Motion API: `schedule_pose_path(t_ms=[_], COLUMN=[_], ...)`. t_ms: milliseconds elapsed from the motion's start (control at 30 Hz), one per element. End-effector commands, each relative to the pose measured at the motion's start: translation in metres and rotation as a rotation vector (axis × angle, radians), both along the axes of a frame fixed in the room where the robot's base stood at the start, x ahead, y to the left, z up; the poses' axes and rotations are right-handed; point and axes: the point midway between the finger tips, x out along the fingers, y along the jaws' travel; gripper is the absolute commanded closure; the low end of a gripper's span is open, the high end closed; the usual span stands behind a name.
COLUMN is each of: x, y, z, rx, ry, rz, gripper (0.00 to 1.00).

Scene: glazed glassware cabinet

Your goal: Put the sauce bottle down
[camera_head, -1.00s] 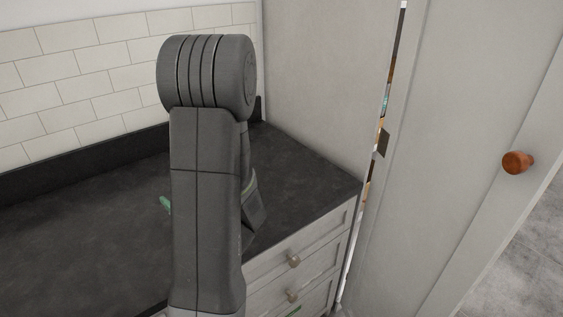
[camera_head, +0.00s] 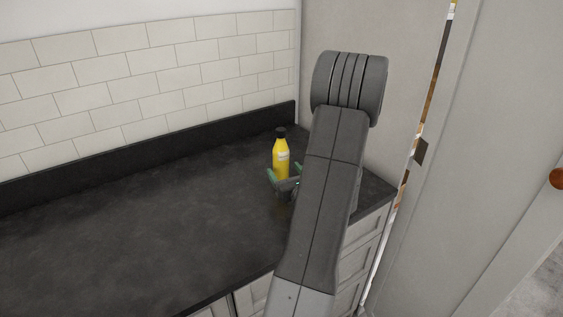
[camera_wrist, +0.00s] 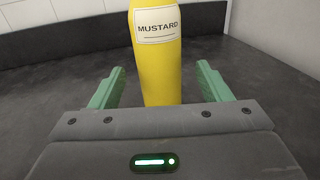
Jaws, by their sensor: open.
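The sauce bottle (camera_head: 281,158) is yellow with a black cap and a white label. It stands upright on the dark countertop (camera_head: 150,220), near the back right corner. In the wrist view the bottle (camera_wrist: 157,70) fills the upper middle, and its label reads MUSTARD; its top is cut off. My gripper (camera_wrist: 160,85) is open, with a green finger on each side of the bottle and a visible gap to each. In the head view my gripper (camera_head: 284,178) is low in front of the bottle, partly hidden by my arm.
A dark backsplash strip (camera_head: 150,160) and a white tiled wall (camera_head: 150,85) stand behind the counter. A tall pale cabinet side (camera_head: 400,70) closes the right end. The counter to the left is bare. Drawers (camera_head: 365,250) sit below.

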Motion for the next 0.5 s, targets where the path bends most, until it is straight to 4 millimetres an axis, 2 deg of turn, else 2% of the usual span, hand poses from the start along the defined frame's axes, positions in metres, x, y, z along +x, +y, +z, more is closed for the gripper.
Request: schedule_pose_path(t_ms=[200,500], x=[0.027,0.031], y=[0.012,0.013], z=[0.001,-0.001], rx=[0.001,0.000], ry=[0.000,-0.001], rz=[0.002,0.000], gripper=[0.29,0.31])
